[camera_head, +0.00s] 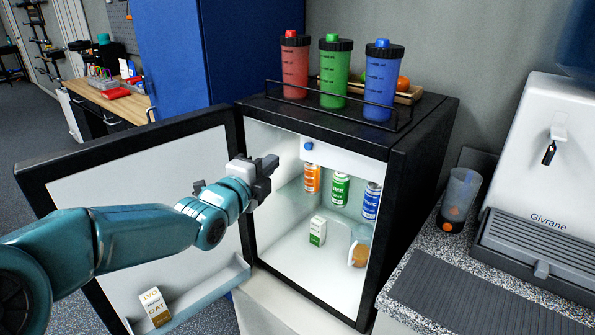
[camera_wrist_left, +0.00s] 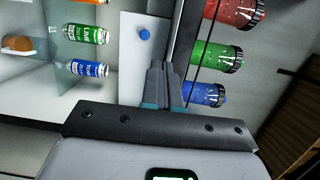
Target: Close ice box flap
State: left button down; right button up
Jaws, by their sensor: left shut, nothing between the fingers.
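The ice box flap (camera_head: 345,161) is a white panel with a blue knob (camera_head: 308,145), under the top of the open small fridge (camera_head: 420,130). In the left wrist view the flap (camera_wrist_left: 143,60) and its knob (camera_wrist_left: 144,33) also show. I cannot tell the flap's exact angle. My left gripper (camera_head: 273,164) is shut and empty, at the fridge opening, left of the flap and slightly below the knob. In the wrist view its fingers (camera_wrist_left: 167,68) lie beside the flap's edge; contact cannot be told. My right gripper is out of view.
The fridge door (camera_head: 150,170) stands open at left behind my left arm, with a carton (camera_head: 155,307) on its shelf. Several cans, a small carton (camera_head: 318,231) and a jug (camera_head: 359,254) are inside. Shaker bottles (camera_head: 335,70) stand on top. A counter (camera_head: 440,285) is at right.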

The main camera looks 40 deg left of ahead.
pick_arm(q)
notch_tip(320, 180, down, 3)
jog(key=b, duration=0.3)
jog(key=p, duration=0.2)
send_near(308, 147)
jog(key=w, duration=0.4)
jog(key=w+a, duration=0.1)
jog(key=w, duration=0.1)
jog(key=shift+w+a+f, duration=0.1)
jog(key=shift+w+f, duration=0.1)
jog(key=shift+w, duration=0.2)
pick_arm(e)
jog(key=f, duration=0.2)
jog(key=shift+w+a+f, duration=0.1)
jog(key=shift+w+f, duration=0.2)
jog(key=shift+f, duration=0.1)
